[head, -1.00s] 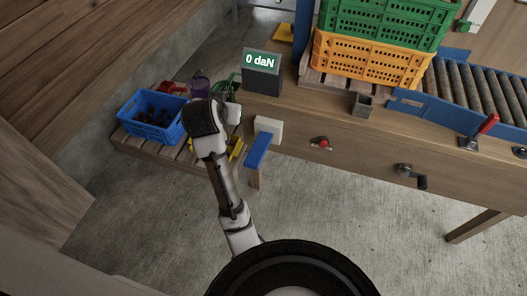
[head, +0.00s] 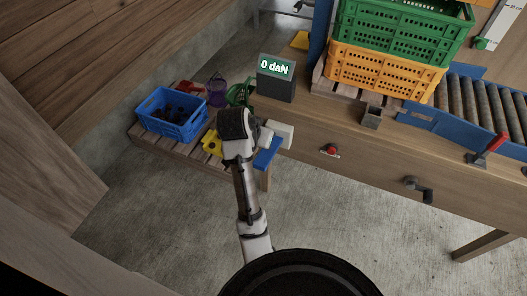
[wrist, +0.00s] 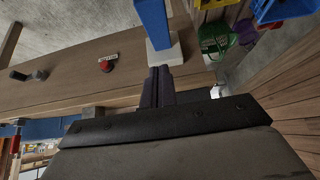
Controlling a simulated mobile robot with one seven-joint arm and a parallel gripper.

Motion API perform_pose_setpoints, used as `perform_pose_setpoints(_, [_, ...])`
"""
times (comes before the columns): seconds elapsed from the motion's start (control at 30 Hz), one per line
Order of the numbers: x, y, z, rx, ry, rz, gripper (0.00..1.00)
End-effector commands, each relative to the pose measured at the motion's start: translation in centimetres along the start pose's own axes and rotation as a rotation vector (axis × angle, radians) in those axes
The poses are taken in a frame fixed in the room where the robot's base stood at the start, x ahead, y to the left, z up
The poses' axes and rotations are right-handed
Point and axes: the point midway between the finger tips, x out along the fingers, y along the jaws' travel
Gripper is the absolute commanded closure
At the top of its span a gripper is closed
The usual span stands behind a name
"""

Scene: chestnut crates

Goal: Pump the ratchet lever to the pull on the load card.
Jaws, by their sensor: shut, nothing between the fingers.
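The ratchet lever is a blue bar (head: 268,154) on a pale block (head: 281,134) at the bench's left front corner. In the wrist view the blue bar (wrist: 153,22) rises from the pale block (wrist: 165,52). My gripper (head: 264,138) is beside the block and bar; its shut, empty fingers (wrist: 160,72) point at the block in the wrist view. I cannot tell whether they touch it. The dark display (head: 276,68) on the bench reads 0 daN. I cannot make out a load card.
A blue crate (head: 172,115) stands on a low pallet at left, near a purple bucket (head: 216,90). Orange (head: 385,75) and green crates (head: 400,30) are stacked on the bench. A red button (head: 330,150) and a dark crank (head: 416,188) sit on the bench front. The floor in front is clear.

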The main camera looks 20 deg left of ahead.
Motion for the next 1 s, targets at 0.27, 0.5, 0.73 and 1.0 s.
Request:
perform_pose_setpoints(0.27, [5.9,0.1,0.1,-0.001,-0.005,0.003,1.0])
perform_pose_setpoints(0.5, [9.7,0.0,1.5,-0.004,-0.004,0.001,1.0])
perform_pose_setpoints(0.73, [11.0,0.0,2.8,0.0,-0.001,0.0,1.0])
perform_pose_setpoints(1.0, [11.2,0.0,2.9,0.0,0.001,-0.001,1.0])
